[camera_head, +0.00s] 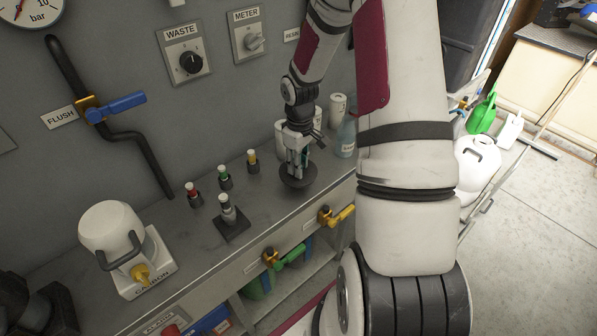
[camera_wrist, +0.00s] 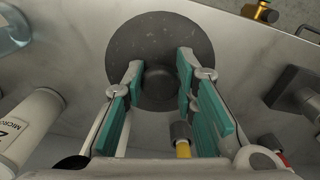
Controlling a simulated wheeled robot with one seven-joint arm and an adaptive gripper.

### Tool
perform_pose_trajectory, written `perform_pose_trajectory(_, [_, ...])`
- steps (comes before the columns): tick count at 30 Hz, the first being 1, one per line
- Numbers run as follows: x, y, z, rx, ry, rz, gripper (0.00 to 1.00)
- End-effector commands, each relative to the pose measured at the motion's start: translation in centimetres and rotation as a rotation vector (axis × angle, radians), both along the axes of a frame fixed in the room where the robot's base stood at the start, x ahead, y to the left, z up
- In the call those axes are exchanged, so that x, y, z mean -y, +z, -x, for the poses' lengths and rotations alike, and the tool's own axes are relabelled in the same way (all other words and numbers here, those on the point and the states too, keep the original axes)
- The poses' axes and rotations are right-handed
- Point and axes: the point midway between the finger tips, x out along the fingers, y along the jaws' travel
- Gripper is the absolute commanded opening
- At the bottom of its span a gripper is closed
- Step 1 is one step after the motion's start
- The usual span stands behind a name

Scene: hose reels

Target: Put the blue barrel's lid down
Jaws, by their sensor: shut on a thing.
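My gripper (camera_head: 297,166) points down over the grey bench (camera_head: 262,205), near its front edge. It is shut on the knob of a dark round lid (camera_head: 300,181). In the wrist view the lid (camera_wrist: 150,35) is a wide dark grey disc, with its knob between my two teal-padded fingers (camera_wrist: 160,75). The lid looks level and close to the bench top; I cannot tell whether it touches. I cannot make out a blue barrel for certain.
White canisters (camera_head: 337,108) and a clear bottle (camera_head: 346,139) stand behind right.

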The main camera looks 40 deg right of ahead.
Motion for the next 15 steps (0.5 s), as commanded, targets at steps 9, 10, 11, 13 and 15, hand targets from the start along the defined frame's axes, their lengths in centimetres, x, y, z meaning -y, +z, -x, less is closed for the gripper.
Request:
perform_pose_trajectory(9, [-0.1,-3.5,-0.4,0.0,0.002,-0.001,0.0])
perform_pose_trajectory(10, [0.0,-3.6,-0.4,0.0,0.002,0.0,0.0])
perform_pose_trajectory(11, [0.0,-3.6,-0.4,0.001,0.002,0.0,0.0])
perform_pose_trajectory(13, [0.0,-3.5,-0.4,0.001,0.001,0.001,0.0])
perform_pose_trajectory(15, [0.0,-3.5,-0.4,0.001,0.001,0.0,0.0])
